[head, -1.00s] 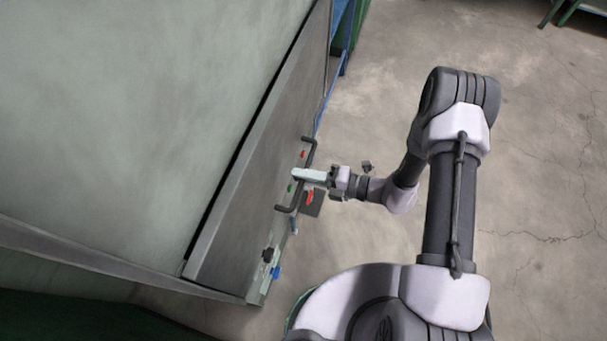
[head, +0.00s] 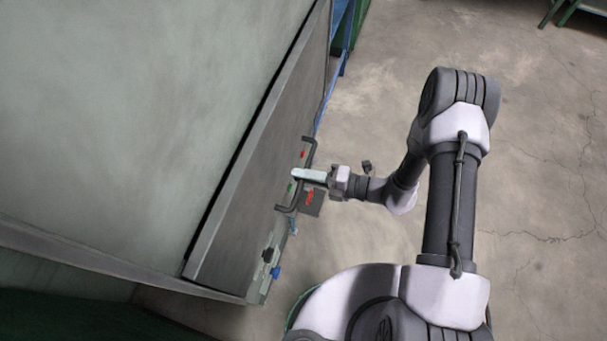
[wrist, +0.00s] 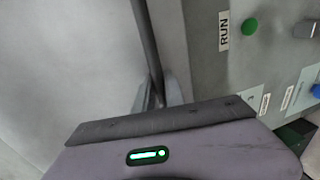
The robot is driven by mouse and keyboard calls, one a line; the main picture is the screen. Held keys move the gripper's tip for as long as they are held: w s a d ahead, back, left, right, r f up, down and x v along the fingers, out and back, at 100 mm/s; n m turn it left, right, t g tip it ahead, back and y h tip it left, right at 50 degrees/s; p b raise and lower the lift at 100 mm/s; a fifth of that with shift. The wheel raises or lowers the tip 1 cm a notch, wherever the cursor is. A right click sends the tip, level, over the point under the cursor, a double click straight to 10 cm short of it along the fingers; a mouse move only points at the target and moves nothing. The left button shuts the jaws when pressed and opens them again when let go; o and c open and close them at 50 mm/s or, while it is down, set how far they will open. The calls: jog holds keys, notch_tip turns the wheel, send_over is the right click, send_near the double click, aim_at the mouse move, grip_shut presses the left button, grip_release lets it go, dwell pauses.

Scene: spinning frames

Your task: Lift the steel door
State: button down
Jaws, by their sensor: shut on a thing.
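The steel door (head: 245,165) is a grey panel slanting across the head view on the front of a large machine. A dark bar handle (head: 311,150) runs along its outer face. My gripper (head: 299,174) is shut on the middle of the handle. In the wrist view the handle (wrist: 147,40) runs down between the two fingertips of my gripper (wrist: 157,92). The fingers hide a short stretch of it. I cannot tell from these views whether the door is raised.
A control panel (wrist: 240,70) beside the handle carries a RUN label, a green button (wrist: 250,26) and a blue button (wrist: 316,91). In the head view a blue part (head: 276,272) sits near the panel's lower end.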

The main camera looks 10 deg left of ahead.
notch_tip(320, 180, up, 35)
jog(key=p, duration=2.6)
jog(key=c, duration=1.4)
grip_release()
jog(key=v, duration=1.7)
jog(key=shift+s+d, duration=0.15)
jog(key=shift+d, duration=0.1)
